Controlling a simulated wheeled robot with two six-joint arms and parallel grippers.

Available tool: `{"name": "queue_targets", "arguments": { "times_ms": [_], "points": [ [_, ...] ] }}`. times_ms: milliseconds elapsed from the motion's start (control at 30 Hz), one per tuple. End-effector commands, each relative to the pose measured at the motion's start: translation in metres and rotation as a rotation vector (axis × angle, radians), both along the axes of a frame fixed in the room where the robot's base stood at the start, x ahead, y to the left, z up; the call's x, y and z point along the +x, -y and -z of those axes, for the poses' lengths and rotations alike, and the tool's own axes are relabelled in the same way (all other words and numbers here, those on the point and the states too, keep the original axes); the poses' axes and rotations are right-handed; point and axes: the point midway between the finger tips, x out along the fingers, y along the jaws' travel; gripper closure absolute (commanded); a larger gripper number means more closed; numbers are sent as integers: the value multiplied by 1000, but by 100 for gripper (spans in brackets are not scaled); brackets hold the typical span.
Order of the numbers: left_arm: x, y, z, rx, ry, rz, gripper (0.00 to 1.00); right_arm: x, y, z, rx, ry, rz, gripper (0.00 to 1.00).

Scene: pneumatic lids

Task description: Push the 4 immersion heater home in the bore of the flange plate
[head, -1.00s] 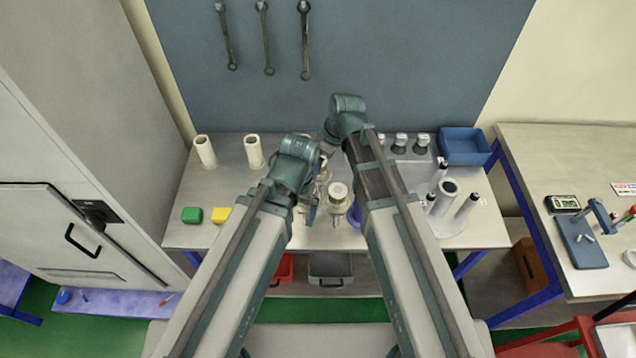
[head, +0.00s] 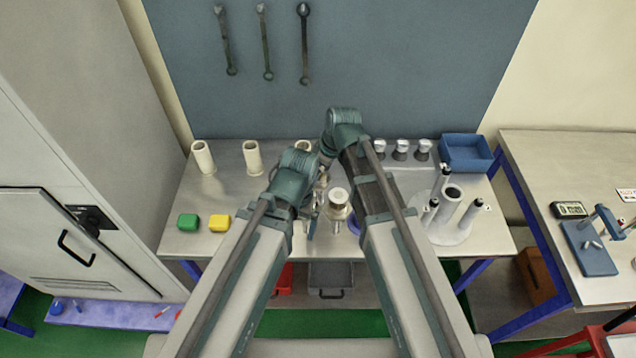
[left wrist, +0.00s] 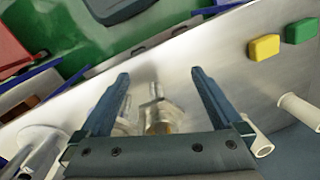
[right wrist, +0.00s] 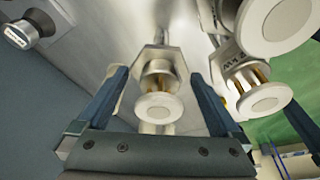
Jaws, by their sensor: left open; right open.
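A white-capped immersion heater (head: 337,197) stands near the bench middle between my two arms. In the right wrist view one heater (right wrist: 158,103), with a white cap and a metal hexagonal part, shows between the jaws of my open right gripper (right wrist: 160,74). I cannot tell whether they touch. Two more heaters with brass-coloured pins (right wrist: 262,98) show at its right. My left gripper (left wrist: 160,75) is open; a blurred metal fitting with a brass part (left wrist: 158,112) shows between its fingers. The flange plate and its bore cannot be made out clearly; my arms hide much of the area.
Green (head: 188,222) and yellow (head: 219,222) blocks lie at the left, before cream cylinders (head: 203,158). Silver knobs (head: 401,150) and a blue bin (head: 466,152) stand at back right. A round white base (head: 455,233) with upright cylinders is at right.

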Motion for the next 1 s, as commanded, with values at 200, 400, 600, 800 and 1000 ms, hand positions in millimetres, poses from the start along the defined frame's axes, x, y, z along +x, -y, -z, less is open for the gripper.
{"name": "queue_targets", "arguments": {
  "times_ms": [200, 400, 600, 800, 1000],
  "points": [
    [0, 0, 2, 0, 0, 0, 0, -3, 0, 2, -4, -7, -3, 13],
    [0, 0, 2, 0, 0, 0, 0, -3, 0, 3, -4, -7, -3, 49],
    [0, 0, 0, 0, 0, 0, 0, -3, 0, 0, -4, -7, -3, 53],
    [0, 0, -11, 0, 0, -2, 0, -2, 0, -10, -2, -7, -2, 100],
    [0, 0, -23, -1, 0, -4, 0, -2, 0, -23, -1, -4, -2, 100]
  ]
}}
